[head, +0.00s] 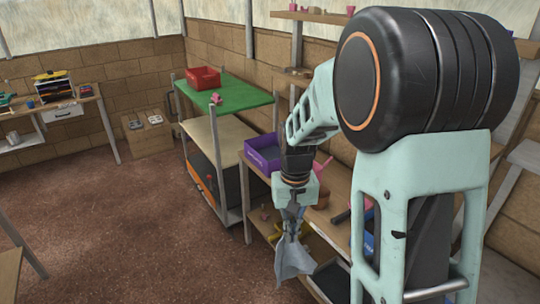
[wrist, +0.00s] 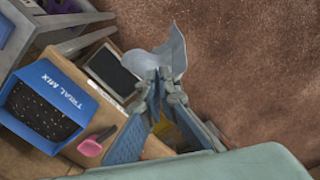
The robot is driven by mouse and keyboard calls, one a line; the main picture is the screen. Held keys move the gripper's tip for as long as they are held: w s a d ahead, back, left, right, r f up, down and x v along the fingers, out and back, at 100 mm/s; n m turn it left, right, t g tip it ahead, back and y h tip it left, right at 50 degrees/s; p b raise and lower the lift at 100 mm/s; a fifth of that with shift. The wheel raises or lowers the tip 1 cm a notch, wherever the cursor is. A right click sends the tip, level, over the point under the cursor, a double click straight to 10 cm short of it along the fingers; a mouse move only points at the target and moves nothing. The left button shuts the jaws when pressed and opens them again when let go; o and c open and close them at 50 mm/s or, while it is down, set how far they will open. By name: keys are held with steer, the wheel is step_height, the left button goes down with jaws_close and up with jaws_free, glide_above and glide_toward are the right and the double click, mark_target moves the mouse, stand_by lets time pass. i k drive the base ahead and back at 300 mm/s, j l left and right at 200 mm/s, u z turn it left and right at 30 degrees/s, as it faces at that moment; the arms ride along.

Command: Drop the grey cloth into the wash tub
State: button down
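The grey cloth (head: 293,258) hangs from my gripper (head: 291,212) in the head view, loose and crumpled, in the air in front of the shelf unit. In the wrist view the cloth (wrist: 172,52) sticks out beyond the fingertips of my gripper (wrist: 160,88), which are closed together on it. Part of the cloth is hidden between the fingers. I cannot make out for certain which container, if any in view, is the wash tub.
A red crate (head: 204,78) sits on a green top (head: 230,97). The brown floor (head: 130,220) is open at left.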

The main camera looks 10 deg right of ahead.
mark_target(263, 151)
steer(key=i+j, duration=0.1)
steer(key=j, duration=0.15)
steer(key=i+j+z, duration=0.15)
steer(key=j, duration=0.15)
steer(key=i+j+z, duration=0.2)
steer(key=i+j, duration=0.25)
steer(key=i+j+z, duration=0.15)
steer(key=i+j, duration=0.25)
steer(key=i+j+z, duration=0.25)
steer(key=i+j, duration=0.25)
steer(key=i+j+z, duration=0.25)
steer(key=i, duration=0.6)
steer(key=i+l, duration=0.05)
steer(key=l, duration=0.05)
